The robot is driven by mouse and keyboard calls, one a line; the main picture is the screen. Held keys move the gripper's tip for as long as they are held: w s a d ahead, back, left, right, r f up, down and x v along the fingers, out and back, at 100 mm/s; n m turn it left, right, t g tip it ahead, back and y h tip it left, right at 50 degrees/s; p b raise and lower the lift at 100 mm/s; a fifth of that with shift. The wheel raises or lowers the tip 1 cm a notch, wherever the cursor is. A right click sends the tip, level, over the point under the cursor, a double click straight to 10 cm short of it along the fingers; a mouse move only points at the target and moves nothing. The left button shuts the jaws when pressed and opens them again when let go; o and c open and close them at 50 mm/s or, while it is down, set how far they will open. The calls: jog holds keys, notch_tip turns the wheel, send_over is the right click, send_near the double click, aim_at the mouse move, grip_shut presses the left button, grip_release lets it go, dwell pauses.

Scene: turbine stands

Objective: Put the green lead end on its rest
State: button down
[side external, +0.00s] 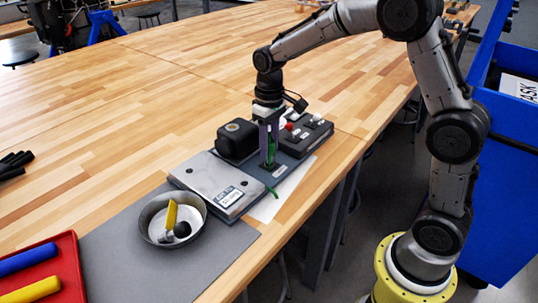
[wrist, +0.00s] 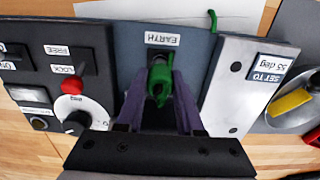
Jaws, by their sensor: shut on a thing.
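The green lead end (wrist: 159,80) is between the purple fingers of my gripper (wrist: 159,92) in the wrist view. My gripper (side external: 267,158) is shut on it. In the side view the green lead end (side external: 271,153) shows at the fingers, low over the dark plate between the silver plate and the control box. In the wrist view it is just below the EARTH label (wrist: 162,39) on that dark plate (wrist: 203,50). More green lead shows at the plate's edge (wrist: 212,21). I cannot make out the rest itself or whether the end touches the plate.
The control box (side external: 305,133) with a red button stands right of my gripper, a black block (side external: 238,139) behind left. The silver plate (side external: 205,172) and a bowl (side external: 147,228) with a yellow-handled tool lie left. A red tray (side external: 72,262) is at front left.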

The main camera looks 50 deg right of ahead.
aim_at(270, 142)
jog(key=shift+r, duration=0.1)
jog(key=shift+r, duration=1.35)
jog(key=shift+s+a+r+m, duration=0.1)
jog(key=shift+s+r+m, duration=0.1)
jog(key=shift+m, duration=0.2)
jog(key=a+r, duration=0.5)
jog(key=a, duration=0.5)
jog(key=shift+n, duration=0.4)
jog(key=shift+s+a+f, duration=0.15)
jog(key=shift+f, duration=0.7)
jog(key=shift+s+a+f, duration=0.1)
jog(key=shift+s+f, duration=0.05)
jog(key=shift+f, duration=0.7)
jog(key=shift+s+a+f, duration=0.15)
jog(key=shift+f, duration=0.7)
jog(key=shift+f, duration=0.7)
